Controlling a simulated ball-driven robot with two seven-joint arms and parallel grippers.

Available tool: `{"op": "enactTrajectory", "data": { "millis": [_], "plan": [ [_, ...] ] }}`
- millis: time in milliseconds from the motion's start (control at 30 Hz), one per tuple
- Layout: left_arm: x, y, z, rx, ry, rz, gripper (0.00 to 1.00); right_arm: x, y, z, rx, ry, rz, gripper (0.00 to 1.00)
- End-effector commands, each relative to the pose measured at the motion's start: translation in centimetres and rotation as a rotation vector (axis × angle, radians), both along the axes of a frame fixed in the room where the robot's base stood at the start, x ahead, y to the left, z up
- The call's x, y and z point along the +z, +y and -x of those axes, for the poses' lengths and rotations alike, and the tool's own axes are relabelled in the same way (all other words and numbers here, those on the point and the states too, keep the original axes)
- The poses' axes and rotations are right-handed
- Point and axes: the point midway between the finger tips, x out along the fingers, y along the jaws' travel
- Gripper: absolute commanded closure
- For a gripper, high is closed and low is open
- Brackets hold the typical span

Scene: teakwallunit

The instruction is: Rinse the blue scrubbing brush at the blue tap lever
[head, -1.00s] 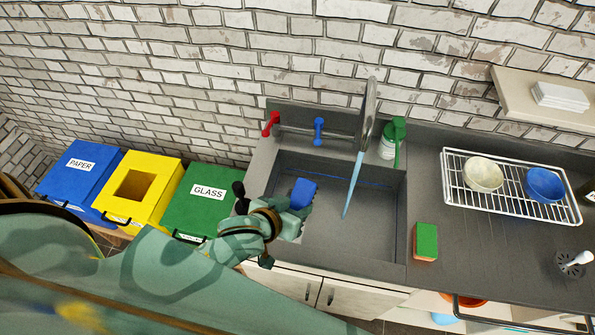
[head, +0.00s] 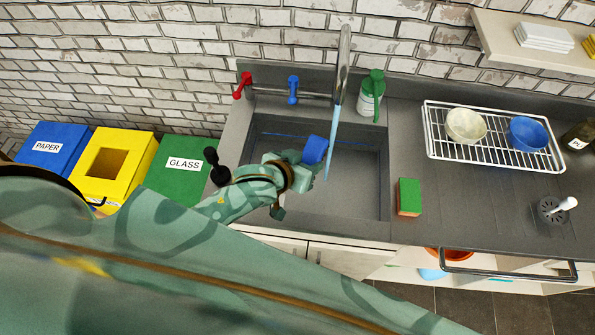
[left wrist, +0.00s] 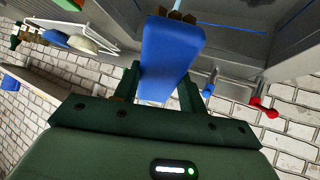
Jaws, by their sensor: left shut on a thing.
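The blue scrubbing brush (head: 314,150) is held over the sink (head: 350,205). My left gripper (head: 299,162) is shut on it. The blue tap lever (head: 293,89) is behind the brush and also shows in the left wrist view (left wrist: 208,82). My right gripper is not in view.
A red tap lever (head: 241,86) is left of the blue one. A green-topped bottle (head: 370,97) stands behind the sink. A green and orange sponge (head: 408,197) and a dish rack (head: 434,135) with bowls are to the right. A black-knobbed thing (head: 217,168) is beside my left wrist.

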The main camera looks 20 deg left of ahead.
Motion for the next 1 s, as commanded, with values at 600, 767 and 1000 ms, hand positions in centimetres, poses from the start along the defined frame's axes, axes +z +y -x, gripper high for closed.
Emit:
{"op": "enactTrajectory", "data": {
  "millis": [600,767,1000],
  "plan": [
    [-1.1,-1.3,-6.1,0.002,-0.002,0.0,1.0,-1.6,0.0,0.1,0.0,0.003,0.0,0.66],
    [-1.3,-1.4,-6.5,0.001,-0.001,0.0,1.0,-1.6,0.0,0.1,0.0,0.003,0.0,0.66],
    [-1.3,-1.4,-6.6,0.0,-0.001,0.0,1.0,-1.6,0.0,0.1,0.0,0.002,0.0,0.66]
  ]
}}
